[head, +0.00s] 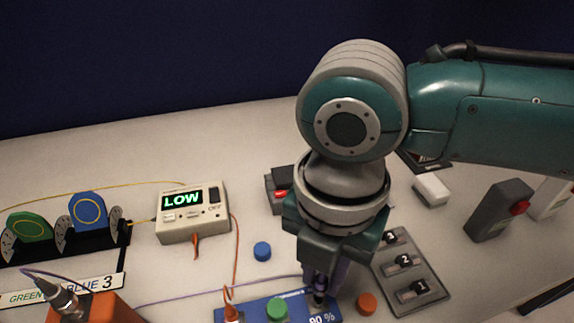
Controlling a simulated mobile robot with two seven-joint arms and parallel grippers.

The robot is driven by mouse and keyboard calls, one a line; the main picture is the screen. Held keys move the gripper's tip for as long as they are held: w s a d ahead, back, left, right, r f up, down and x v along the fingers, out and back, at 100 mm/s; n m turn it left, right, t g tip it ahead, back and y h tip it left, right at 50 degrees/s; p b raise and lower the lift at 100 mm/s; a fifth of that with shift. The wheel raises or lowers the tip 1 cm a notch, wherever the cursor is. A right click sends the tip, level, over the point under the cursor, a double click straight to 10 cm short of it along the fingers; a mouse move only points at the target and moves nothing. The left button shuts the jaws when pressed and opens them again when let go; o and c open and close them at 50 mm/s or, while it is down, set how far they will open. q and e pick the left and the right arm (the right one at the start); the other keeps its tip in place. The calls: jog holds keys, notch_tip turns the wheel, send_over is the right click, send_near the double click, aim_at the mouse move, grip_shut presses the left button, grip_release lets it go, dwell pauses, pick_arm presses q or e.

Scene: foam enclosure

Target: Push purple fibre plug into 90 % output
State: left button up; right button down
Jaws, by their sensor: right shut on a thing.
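My right gripper (328,282) points down at the front centre, shut on the purple fibre plug (319,292). The plug is upright at the right end of the blue box (252,313), just behind its "90 %" label (322,319). The fingers partly hide the plug and the output, so I cannot tell how deep the plug sits. The purple fibre (225,290) runs left from it across the table. An orange plug (231,313) stands at the box's left part and a green cap (277,310) at its middle. My left gripper is out of view.
A meter (193,228) reading "LOW" stands left of centre. A blue cap (262,251) and an orange cap (366,303) lie loose. A numbered switch panel (432,288) is right of my gripper. A grey box with red button (494,212) stands farther right. An orange block (95,308) is front left.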

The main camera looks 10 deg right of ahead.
jog(key=shift+f+b, duration=0.95)
jog(key=shift+f, duration=0.35)
jog(key=c, duration=0.7)
grip_release()
notch_tip(320, 180, up, 10)
jog(key=shift+r+p, duration=0.1)
jog(key=shift+p, duration=0.5)
